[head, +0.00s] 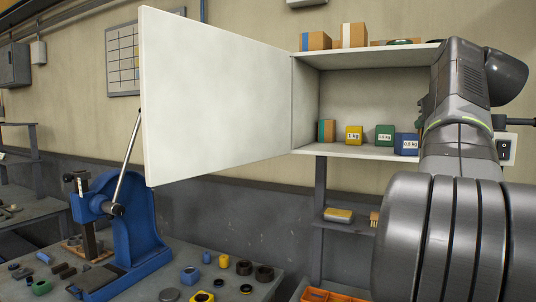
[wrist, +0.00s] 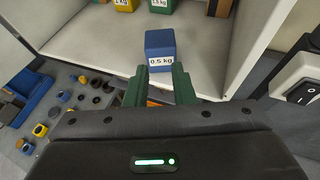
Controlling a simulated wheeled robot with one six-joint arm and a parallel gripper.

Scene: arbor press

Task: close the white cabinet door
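The white cabinet door (head: 215,95) stands wide open in the head view, hinged on the left side of the white cabinet (head: 305,110) and swung out toward me on the left. The inside of the cabinet is exposed. A blue 0.5 kg block (head: 406,144) sits on its lower shelf at the right; it also shows in the wrist view (wrist: 160,43). My gripper (wrist: 160,70) is open at this block, with its green fingers apart at the block's near lower side. Whether they touch it I cannot tell. In the head view my arm hides the gripper. My gripper is away from the door.
A yellow 1 kg block (head: 354,135), a green block (head: 384,135) and a box (head: 326,131) share the lower shelf. A blue arbor press (head: 135,225) stands below the door's outer edge, its lever (head: 128,160) rising close to it. A switch box (wrist: 301,76) is right of the cabinet.

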